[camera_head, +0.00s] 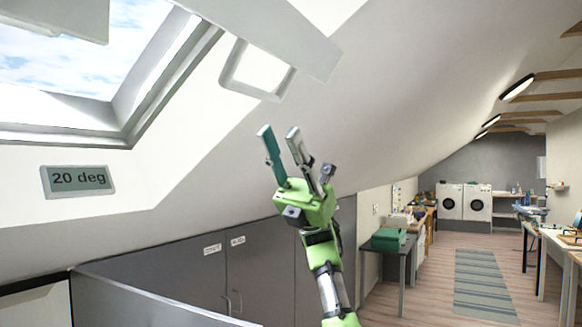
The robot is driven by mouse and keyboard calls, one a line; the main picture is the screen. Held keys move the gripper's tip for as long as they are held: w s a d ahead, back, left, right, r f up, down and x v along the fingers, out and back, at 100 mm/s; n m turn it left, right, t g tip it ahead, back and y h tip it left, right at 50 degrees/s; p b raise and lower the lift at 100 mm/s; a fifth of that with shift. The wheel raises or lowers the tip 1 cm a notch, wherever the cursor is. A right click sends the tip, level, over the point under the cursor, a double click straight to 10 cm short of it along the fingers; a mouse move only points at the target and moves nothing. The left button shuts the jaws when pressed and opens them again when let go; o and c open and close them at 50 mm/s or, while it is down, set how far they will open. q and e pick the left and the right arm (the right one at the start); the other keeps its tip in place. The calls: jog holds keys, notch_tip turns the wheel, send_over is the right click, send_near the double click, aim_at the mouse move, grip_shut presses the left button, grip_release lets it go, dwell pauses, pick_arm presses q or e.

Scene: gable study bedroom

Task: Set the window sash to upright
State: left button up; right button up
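The roof window is at the upper left, with its fixed frame (60,133) set in the sloped ceiling and cloudy sky showing through the opening. A broad white bar that looks like part of the sash (285,38) sticks out into the room at the top. Most of the sash is out of view. A white loop-shaped handle (226,78) hangs beneath this bar. A small display (78,180) below the window reads "20 deg". My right gripper (279,131) is green, points upward and is open and empty. Its fingertips appear just below the handle, apart from it. My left gripper is out of view.
Grey cabinets (260,265) with labels line the low wall below the slope. A dark table with a green case (389,239) stands right of my arm. Farther back are two white washers (449,201), a striped rug (482,280) and workbenches at right. The floor between is clear.

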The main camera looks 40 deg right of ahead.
jog(key=v, duration=0.5)
jog(key=shift+a+p, duration=0.1)
jog(key=shift+p, duration=0.25)
dwell(0.3)
